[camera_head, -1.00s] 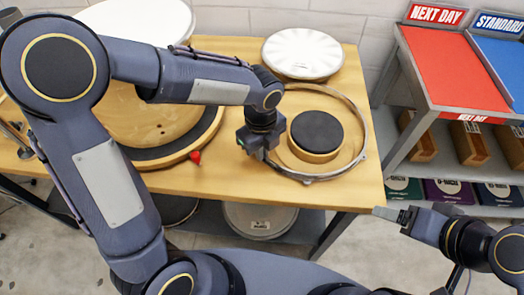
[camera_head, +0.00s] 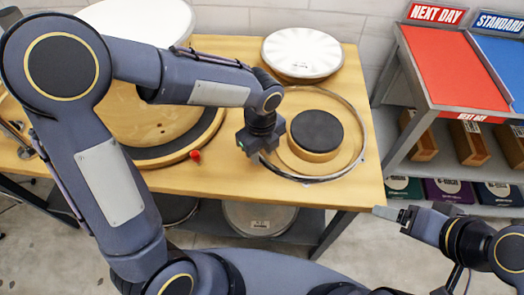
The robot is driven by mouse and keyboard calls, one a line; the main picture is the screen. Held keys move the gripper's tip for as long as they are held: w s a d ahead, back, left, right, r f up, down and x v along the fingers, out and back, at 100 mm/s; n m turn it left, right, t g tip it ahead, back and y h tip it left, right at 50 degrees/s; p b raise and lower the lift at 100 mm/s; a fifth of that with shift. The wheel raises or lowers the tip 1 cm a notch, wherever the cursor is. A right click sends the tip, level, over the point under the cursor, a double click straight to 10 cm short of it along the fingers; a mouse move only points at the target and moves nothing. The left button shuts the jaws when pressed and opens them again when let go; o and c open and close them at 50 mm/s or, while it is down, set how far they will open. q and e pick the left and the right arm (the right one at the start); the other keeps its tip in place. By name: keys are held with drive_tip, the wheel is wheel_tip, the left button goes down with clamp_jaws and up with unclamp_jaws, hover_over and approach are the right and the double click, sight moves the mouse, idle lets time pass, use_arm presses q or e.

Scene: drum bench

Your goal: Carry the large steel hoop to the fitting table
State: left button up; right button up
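The large steel hoop (camera_head: 342,174) is a thin silver ring at the right part of the wooden table (camera_head: 235,184). It surrounds a round black-topped pad (camera_head: 317,131) on a wooden base. My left gripper (camera_head: 264,152) points down at the hoop's left rim. The gripper body hides its fingertips and that part of the rim, so I cannot tell whether it grips the hoop. My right gripper (camera_head: 385,213) is in front of the table's right front corner, away from the hoop. Its fingers point left, and their gap cannot be made out. Which table is the fitting table is not marked.
A white drumhead (camera_head: 302,52) lies behind the hoop. A large wooden drum shell (camera_head: 150,118) and a red knob (camera_head: 195,156) are left of my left gripper. A rack with red (camera_head: 440,68) and blue (camera_head: 502,68) shelves stands to the right, across a floor gap.

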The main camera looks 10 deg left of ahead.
use_arm(q)
wheel_tip(320, 180, up, 12)
drive_tip(key=p, duration=0.1)
drive_tip(key=shift+s+f, duration=0.15)
drive_tip(key=shift+f, duration=0.05)
drive_tip(key=s+a+n+t+h, duration=0.1)
drive_tip(key=s+a+n, duration=0.4)
drive_tip(key=n, duration=0.8)
drive_tip(key=s+a+n+t+h, duration=0.2)
drive_tip(key=s+a+n+t, duration=0.2)
drive_tip(key=s+n, duration=0.6)
drive_tip(key=a+n, duration=0.2)
drive_tip(key=n, duration=0.2)
drive_tip(key=shift+a+f+n+h, duration=0.25)
drive_tip(key=shift+f+n+h, duration=0.05)
drive_tip(key=shift+f, duration=0.05)
